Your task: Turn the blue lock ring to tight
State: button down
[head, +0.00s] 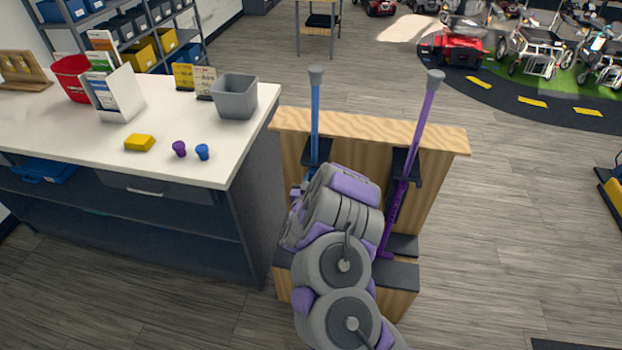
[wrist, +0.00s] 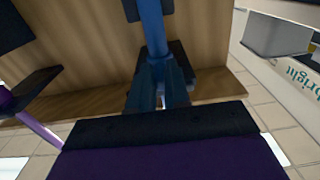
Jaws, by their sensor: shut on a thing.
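A blue pole (head: 315,120) with a grey top stands upright in a dark holder on the wooden stand. My arm covers its lower part in the head view, so the lock ring is hidden there. In the wrist view the blue pole (wrist: 152,25) runs down from the top edge to my gripper (wrist: 160,88). The fingers are shut around the blue lock ring (wrist: 158,73), which is dark and mostly covered by them. I cannot read any tight mark or tell how far the ring is turned.
A purple pole (head: 420,115) leans in the stand's right holder, close to my arm. The wooden stand (head: 440,138) is beside a white counter (head: 60,140) with a grey bin (head: 236,98), yellow block (head: 139,142) and small purple and blue pieces.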

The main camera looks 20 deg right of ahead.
jog(key=c, duration=1.1)
grip_release()
jog(key=shift+r, duration=0.1)
jog(key=shift+p+v, duration=7.2)
jog(key=shift+v, duration=1.45)
